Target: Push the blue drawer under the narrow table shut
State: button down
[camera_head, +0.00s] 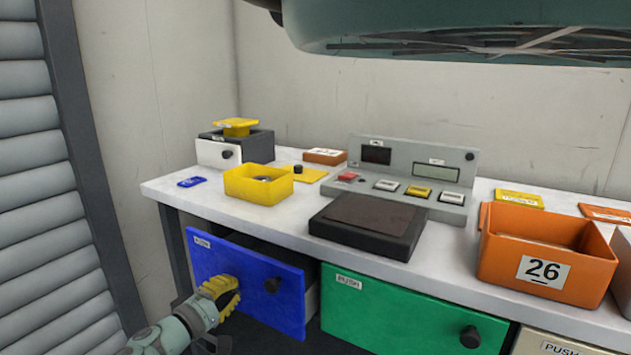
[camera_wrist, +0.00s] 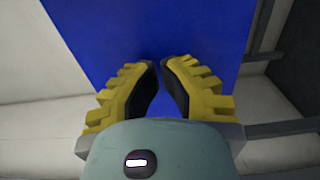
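The blue drawer (camera_head: 245,275) sits under the left part of the narrow white table (camera_head: 165,187). It stands out a little past the green drawer, and its right side panel shows. It has a "PUSH" label and a dark round knob. My gripper (camera_head: 232,288), with yellow ribbed fingers, is at the left half of the drawer's front, left of the knob. In the wrist view the blue front (camera_wrist: 150,30) fills the area ahead of the fingers (camera_wrist: 159,66). Their tips are almost together with nothing between them. I cannot tell whether they touch the drawer.
A closed green drawer (camera_head: 395,308) is to the right. The table carries a yellow bin (camera_head: 258,185), a grey button console (camera_head: 412,170), a dark pad (camera_head: 368,222) and an orange bin marked 26 (camera_head: 545,250). A slatted shutter (camera_head: 45,210) stands at the left.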

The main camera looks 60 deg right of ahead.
aim_at(239, 283)
jog(key=shift+s+d+b, duration=0.1)
jog(key=shift+d+b, duration=0.2)
jog(key=shift+d, duration=0.4)
jog(key=shift+d, duration=0.35)
jog(key=shift+d+b, duration=0.35)
jog(key=shift+b, duration=0.1)
jog(key=shift+d, duration=0.3)
jog(key=shift+d+f+b, duration=0.1)
jog(key=shift+d+b, duration=0.6)
jog(key=shift+b, duration=0.1)
jog(key=shift+d+b, duration=0.55)
jog(key=shift+d, duration=0.25)
jog(key=shift+w, duration=0.2)
